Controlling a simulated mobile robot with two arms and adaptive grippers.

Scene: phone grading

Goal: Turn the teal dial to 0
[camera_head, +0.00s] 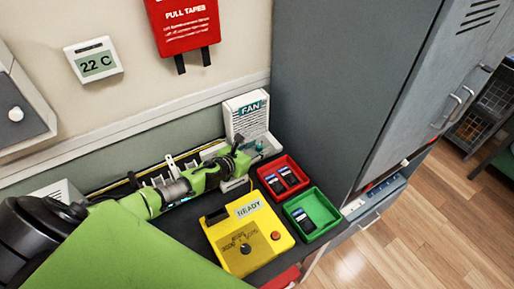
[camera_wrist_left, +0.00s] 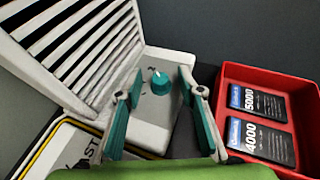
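The teal dial (camera_wrist_left: 161,84) sits on the pale base of the white fan unit (camera_wrist_left: 140,130). Its white mark points towards the upper left in the left wrist view; the numbers around it are too small to read. My left gripper (camera_wrist_left: 160,98) is open, its two teal-padded fingers on either side of the dial in the picture and apart from it. In the head view my left gripper (camera_head: 247,156) is low in front of the fan unit (camera_head: 246,116), which carries a FAN label, and it largely hides the dial. My right gripper is not in view.
A red tray (camera_head: 261,170) with two phones stands right of the fan, and a green tray (camera_head: 330,214) with one phone is nearer. A yellow box (camera_head: 226,232) marked READY is in front. A grey cabinet (camera_head: 335,90) stands behind on the right.

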